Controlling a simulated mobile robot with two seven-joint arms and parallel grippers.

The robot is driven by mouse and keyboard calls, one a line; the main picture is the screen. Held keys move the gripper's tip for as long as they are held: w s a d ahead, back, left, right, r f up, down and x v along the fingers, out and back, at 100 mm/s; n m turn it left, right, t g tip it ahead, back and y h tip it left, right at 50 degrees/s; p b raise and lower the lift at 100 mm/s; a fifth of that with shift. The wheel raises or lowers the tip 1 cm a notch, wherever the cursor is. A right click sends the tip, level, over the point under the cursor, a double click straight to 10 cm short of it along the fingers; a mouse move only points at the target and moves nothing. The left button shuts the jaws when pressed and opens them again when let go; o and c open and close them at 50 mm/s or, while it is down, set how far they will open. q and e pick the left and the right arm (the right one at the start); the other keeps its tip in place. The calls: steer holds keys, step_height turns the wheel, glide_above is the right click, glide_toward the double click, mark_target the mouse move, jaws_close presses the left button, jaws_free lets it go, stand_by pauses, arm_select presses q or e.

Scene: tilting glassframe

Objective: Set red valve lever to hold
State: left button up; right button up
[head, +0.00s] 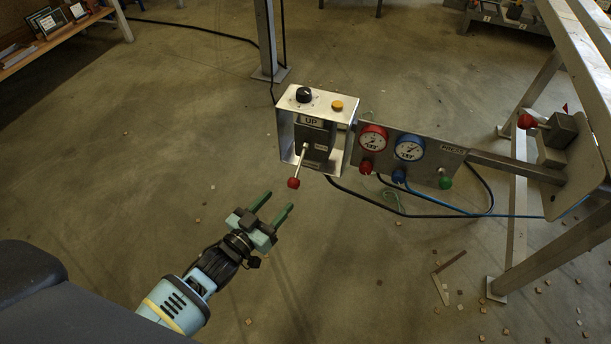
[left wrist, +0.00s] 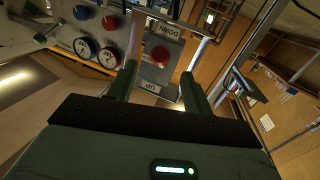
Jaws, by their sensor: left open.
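A lever with a red ball knob (head: 293,183) sticks out of a silver control box (head: 340,158) and points down toward my gripper. A label on the box reads UP. A second red-ball lever (head: 526,121) stands on a grey block at the right; I cannot read any hold mark on either. My left gripper (head: 279,202) is open and empty, just below the first knob and apart from it. In the left wrist view the red knob (left wrist: 159,57) shows between the fingers of the gripper (left wrist: 160,74), in front of labels DOWN and UP. My right gripper is not in view.
A panel beside the box holds a red gauge (head: 373,139), a blue gauge (head: 409,148), and red, blue and green knobs. Cables hang below. A metal frame (head: 518,220) stands at the right. Small blocks lie scattered on the floor.

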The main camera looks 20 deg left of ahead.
mark_target(290, 187)
arm_select(q)
steer(key=shift+w, duration=0.3)
steer(key=shift+r, duration=0.2)
steer(key=shift+w+d, duration=0.1)
steer(key=shift+w, duration=0.1)
steer(key=b+x, duration=0.1)
steer(key=x, duration=0.5)
steer(key=shift+b, duration=0.3)
steer(key=shift+w+d, duration=0.15)
steer(key=shift+w, duration=0.4)
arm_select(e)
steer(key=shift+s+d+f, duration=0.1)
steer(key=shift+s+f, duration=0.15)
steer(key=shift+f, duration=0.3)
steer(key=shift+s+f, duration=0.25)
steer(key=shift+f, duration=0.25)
